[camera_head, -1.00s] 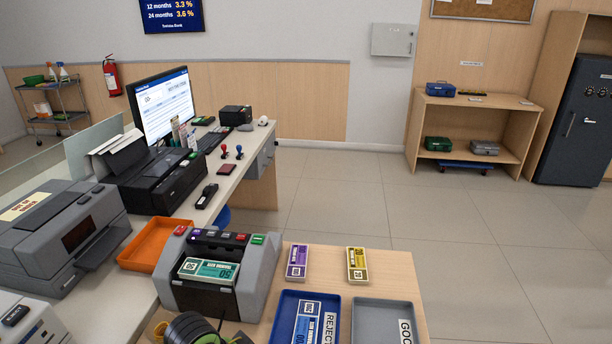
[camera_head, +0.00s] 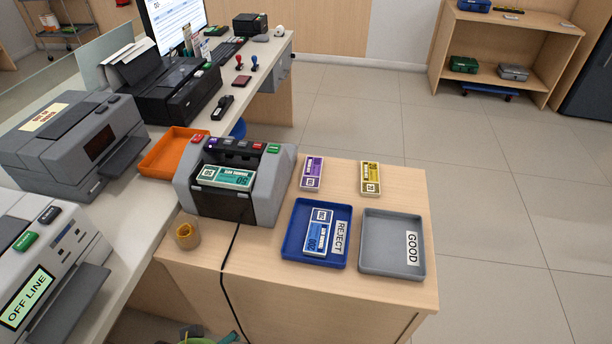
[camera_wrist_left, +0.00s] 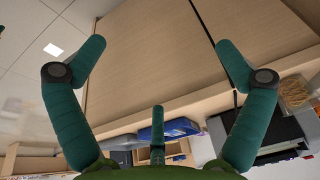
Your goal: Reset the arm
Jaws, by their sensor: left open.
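My left gripper (camera_wrist_left: 160,62) is open and empty in the left wrist view, its green fingers spread in front of a plain wood panel (camera_wrist_left: 150,60). In the head view only a small green part of it (camera_head: 212,338) shows at the bottom edge, below and in front of the wooden side table (camera_head: 225,245). No bundle or tray is between its fingers. My right gripper is not in view.
A grey banknote counter (camera_head: 262,200) holds a green bundle (camera_head: 226,177). Beside it are a blue REJECT tray (camera_head: 290,256) with a blue bundle (camera_head: 318,232), an empty grey GOOD tray (camera_head: 385,265), and purple (camera_head: 311,172) and yellow (camera_head: 370,178) bundles. A cord (camera_head: 226,280) hangs over the table's front.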

